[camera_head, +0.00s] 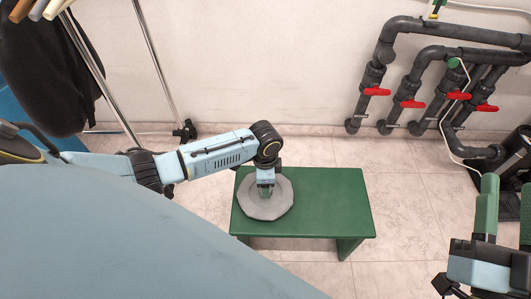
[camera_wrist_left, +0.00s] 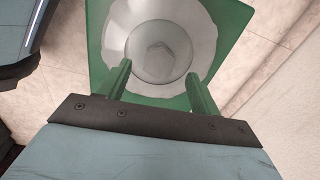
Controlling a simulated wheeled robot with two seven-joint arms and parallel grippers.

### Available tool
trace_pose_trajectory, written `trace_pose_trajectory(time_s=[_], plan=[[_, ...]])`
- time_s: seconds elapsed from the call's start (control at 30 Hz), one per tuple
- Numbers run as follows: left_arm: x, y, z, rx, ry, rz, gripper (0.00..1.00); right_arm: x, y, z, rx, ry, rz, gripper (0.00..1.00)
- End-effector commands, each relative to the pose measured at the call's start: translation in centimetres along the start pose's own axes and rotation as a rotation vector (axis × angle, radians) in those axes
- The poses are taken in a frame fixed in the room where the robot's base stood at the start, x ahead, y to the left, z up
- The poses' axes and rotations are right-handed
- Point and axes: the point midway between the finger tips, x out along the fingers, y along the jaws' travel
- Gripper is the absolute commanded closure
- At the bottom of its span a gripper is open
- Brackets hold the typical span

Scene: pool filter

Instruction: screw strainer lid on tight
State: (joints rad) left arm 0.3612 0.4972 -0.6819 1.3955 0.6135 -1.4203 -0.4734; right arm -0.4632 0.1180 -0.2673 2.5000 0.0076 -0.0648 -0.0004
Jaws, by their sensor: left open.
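A grey, round, many-sided lid (camera_head: 252,211) lies on a green bench (camera_head: 335,205). In the left wrist view the lid (camera_wrist_left: 198,35) shows a raised, paler middle with a six-sided knob (camera_wrist_left: 160,62). My left gripper (camera_head: 265,192) points down over the middle of the lid, partly hiding it. In the left wrist view its green fingers (camera_wrist_left: 158,70) are apart, one on each side of the knob, with a gap to it. I cannot tell how high they are above the lid. My right gripper (camera_head: 508,190) is at the right edge, fingers apart and empty.
A black machine (camera_head: 517,155), partly cut off, stands on the right beside dark pipes (camera_head: 425,55) with red valve handles (camera_head: 410,103) along the wall. A clothes rack with a dark garment (camera_head: 45,70) stands at the upper left. The right part of the bench is clear.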

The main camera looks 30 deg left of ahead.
Motion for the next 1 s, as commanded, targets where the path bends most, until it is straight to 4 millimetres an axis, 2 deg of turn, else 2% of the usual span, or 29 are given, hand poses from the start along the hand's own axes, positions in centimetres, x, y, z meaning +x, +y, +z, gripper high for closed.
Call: trace_pose_trajectory(time_s=[0.4,0.77,1.0], plan=[[3.4,0.2,-0.1,0.0,0.0,-0.001,0.36,-1.3,-0.3,-3.4,0.004,0.357,-0.009,0.61],[3.7,0.2,-0.1,0.001,0.0,-0.001,0.36,-1.6,-0.3,-4.1,0.004,0.406,-0.01,0.61],[3.7,0.2,-0.1,0.0,0.0,-0.001,0.65,-1.6,-0.3,-4.0,0.004,0.404,-0.01,0.61]])
